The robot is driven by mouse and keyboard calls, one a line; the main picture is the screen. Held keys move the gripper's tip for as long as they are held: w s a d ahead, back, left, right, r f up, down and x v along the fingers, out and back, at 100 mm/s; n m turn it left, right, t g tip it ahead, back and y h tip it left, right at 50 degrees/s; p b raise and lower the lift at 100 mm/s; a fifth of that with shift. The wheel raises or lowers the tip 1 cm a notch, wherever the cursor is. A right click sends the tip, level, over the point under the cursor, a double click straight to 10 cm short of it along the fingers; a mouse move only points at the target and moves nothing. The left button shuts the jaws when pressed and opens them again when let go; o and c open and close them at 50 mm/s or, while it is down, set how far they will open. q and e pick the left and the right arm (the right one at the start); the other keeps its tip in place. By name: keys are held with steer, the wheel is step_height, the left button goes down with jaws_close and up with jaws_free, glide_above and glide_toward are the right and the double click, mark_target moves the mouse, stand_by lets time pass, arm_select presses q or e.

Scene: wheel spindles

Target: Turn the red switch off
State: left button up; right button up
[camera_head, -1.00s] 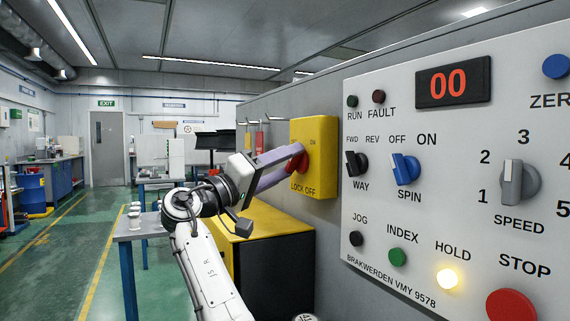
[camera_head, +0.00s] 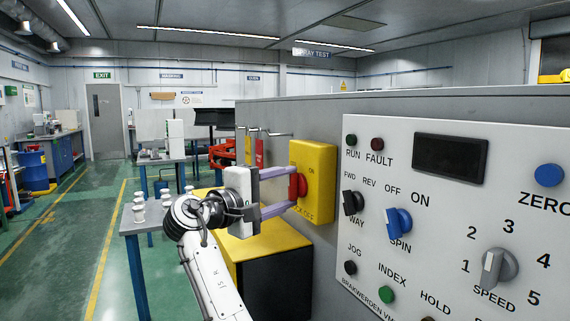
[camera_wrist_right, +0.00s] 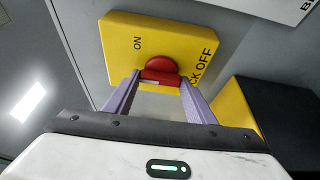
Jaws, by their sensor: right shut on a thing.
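The red switch (camera_head: 299,186) is a round red knob on a yellow box (camera_head: 321,160) fixed to the grey cabinet side. The box carries the words ON and LOCK OFF. My right gripper (camera_head: 290,188) is shut on the red switch, with one purple finger above it and one below in the head view. In the right wrist view the red switch (camera_wrist_right: 158,70) sits between the fingertips, its grip bar running across from finger to finger. The fingers cover part of the knob. My left gripper is not in view.
The control panel (camera_head: 450,225) stands at the right, with a dark display (camera_head: 450,158), a blue spin switch (camera_head: 398,222) and a grey speed knob (camera_head: 498,267). A yellow-topped black cabinet (camera_head: 262,245) is below my gripper.

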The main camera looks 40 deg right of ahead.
steer(key=n+p, duration=0.1)
steer(key=p, duration=0.2)
steer(key=r+n+y+p, duration=0.1)
steer(key=n+p, duration=0.1)
steer(key=shift+p, duration=0.4)
steer(key=shift+f+n+g+y+p, duration=0.25)
steer(key=shift+n+g+y+p, duration=0.25)
steer(key=shift+n, duration=0.8)
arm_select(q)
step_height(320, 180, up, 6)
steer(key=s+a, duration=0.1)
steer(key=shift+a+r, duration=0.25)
arm_select(e)
steer(key=shift+f+n+g+y, duration=0.1)
steer(key=shift+n+g+y, duration=0.35)
steer(key=shift+n, duration=0.25)
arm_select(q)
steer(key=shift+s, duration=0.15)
arm_select(e)
steer(key=o, duration=1)
steer(key=shift+w, duration=0.1)
steer(key=shift+o, duration=0.2)
